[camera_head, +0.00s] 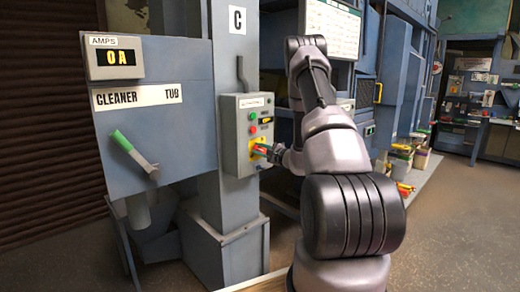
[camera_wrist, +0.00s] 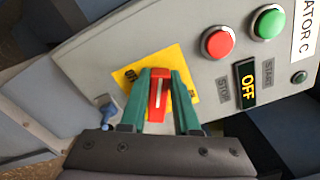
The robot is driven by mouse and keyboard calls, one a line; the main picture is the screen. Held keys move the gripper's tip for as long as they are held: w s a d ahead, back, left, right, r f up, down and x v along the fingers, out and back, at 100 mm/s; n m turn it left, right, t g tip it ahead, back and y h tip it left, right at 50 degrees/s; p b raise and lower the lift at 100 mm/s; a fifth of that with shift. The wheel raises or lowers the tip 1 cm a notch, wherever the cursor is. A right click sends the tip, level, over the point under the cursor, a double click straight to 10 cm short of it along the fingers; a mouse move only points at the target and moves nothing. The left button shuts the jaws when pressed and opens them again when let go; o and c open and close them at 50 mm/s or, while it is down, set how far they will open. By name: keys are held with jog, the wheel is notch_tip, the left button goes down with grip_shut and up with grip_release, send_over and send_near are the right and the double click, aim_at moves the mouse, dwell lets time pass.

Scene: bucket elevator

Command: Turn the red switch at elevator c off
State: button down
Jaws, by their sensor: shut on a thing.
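The elevator c control box (camera_head: 248,118) is a grey panel on a column marked C. Its red switch (camera_wrist: 158,98) sits on a yellow plate (camera_wrist: 182,60) and has a white line along its handle. My gripper (camera_wrist: 160,76) has green fingers, one on each side of the red handle, shut on it. In the head view my gripper (camera_head: 268,151) reaches the lower part of the box from the right and partly covers the switch. The label at the plate's edge is partly hidden by a finger.
The box also has a red stop button (camera_wrist: 217,42), a green start button (camera_wrist: 268,23) and an OFF display (camera_wrist: 248,86). A blue padlock-like piece (camera_wrist: 106,108) is beside the plate. Left of the column is a cleaner panel (camera_head: 160,120) with a green-handled lever (camera_head: 130,148).

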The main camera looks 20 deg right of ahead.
jog(key=n, duration=0.2)
jog(key=f+n, duration=0.1)
jog(key=n, duration=0.2)
jog(key=shift+s+a+f+n, duration=0.15)
jog(key=shift+f+n, duration=0.1)
jog(key=shift+n, duration=0.15)
dwell(0.4)
jog(key=c, duration=0.6)
grip_release()
jog(key=shift+c, duration=0.2)
jog(key=v, duration=1)
jog(key=shift+s, duration=0.35)
